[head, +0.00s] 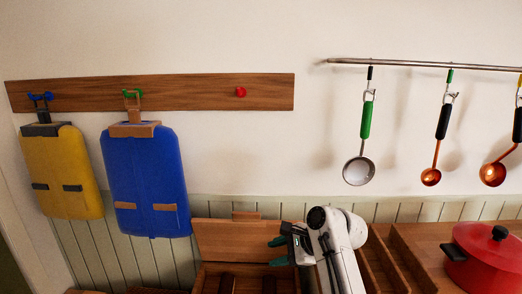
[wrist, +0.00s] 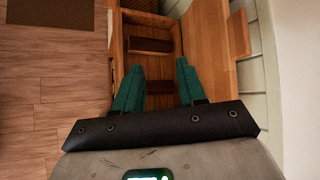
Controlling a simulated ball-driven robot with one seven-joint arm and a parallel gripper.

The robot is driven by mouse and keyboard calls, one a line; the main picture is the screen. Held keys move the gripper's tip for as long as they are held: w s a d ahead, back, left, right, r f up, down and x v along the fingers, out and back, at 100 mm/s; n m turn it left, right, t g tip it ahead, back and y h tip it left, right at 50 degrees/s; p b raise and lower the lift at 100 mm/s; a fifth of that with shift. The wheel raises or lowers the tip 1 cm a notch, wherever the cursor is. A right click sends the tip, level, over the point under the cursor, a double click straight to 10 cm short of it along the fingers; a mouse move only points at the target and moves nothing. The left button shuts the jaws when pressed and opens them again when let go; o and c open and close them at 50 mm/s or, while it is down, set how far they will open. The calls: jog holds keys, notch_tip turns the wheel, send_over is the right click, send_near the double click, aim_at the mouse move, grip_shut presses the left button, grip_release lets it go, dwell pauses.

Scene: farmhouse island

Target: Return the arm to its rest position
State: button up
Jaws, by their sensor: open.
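My gripper (head: 278,251) is at the lower middle of the head view, with my white arm folded to its right. In the wrist view my gripper (wrist: 158,82) has its two green fingers apart with nothing between them. It points down over an open wooden box (wrist: 150,62). In the head view the box's raised lid (head: 238,240) stands against the wall panelling, just left of the gripper.
A wooden rail (head: 190,94) holds a yellow bag (head: 60,165) and a blue bag (head: 150,180); its red peg (head: 241,92) is bare. Ladles (head: 358,170) hang from a metal bar (head: 430,63). A red pot (head: 485,262) stands at lower right.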

jog(key=s+d+f+n+g+h, duration=0.1)
jog(key=s+d+f+n+h, duration=0.15)
jog(key=s+d+f, duration=0.6)
jog(key=s+d+f+n+g+h, duration=0.15)
jog(key=s+d+f+n, duration=0.3)
jog(key=s+f, duration=0.6)
jog(key=s+d+n+h, duration=0.2)
jog(key=s+d, duration=0.3)
jog(key=s, duration=1)
jog(key=s+d+n+g+h, duration=0.1)
jog(key=s+d+n, duration=0.3)
jog(key=s, duration=1.1)
jog(key=shift+d+r+n+h, duration=0.45)
jog(key=shift+n+h, duration=0.25)
jog(key=shift+h, duration=0.1)
